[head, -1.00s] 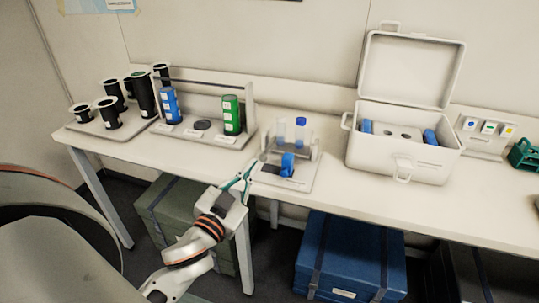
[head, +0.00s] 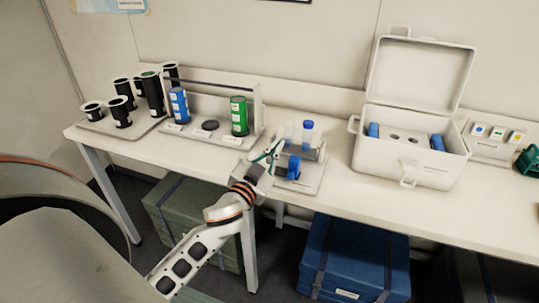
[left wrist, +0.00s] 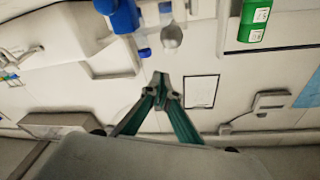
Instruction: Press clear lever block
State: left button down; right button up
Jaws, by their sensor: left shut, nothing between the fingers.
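The lever block is a small pale stand (head: 310,184) near the table's front edge, with a blue lever (head: 293,167) on its front. Two clear tubes with blue caps (head: 307,135) stand at its back. My left gripper (head: 274,146) is at the left side of the block, its teal fingers shut and empty; I cannot tell whether it touches the block. In the left wrist view the shut fingertips (left wrist: 162,84) point toward the wall, with a blue part, likely the lever (left wrist: 122,14), at the upper left, apart from them. My right gripper is not in view.
A rack with a blue cylinder (head: 179,105) and a green cylinder (head: 239,116) stands left of the block. Black cups (head: 121,112) stand farther left. An open white case (head: 405,155) stands to the right. Bare table lies between block and case.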

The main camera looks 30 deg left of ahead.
aim_at(270, 159)
pick_arm(q)
jog(key=f, duration=0.1)
jog(key=s+f, duration=0.1)
jog(key=a+f, duration=0.1)
jog(key=shift+s+a+f+b, duration=0.1)
jog(key=shift+s+f+b, duration=0.05)
jog(key=shift+f+b, duration=0.25)
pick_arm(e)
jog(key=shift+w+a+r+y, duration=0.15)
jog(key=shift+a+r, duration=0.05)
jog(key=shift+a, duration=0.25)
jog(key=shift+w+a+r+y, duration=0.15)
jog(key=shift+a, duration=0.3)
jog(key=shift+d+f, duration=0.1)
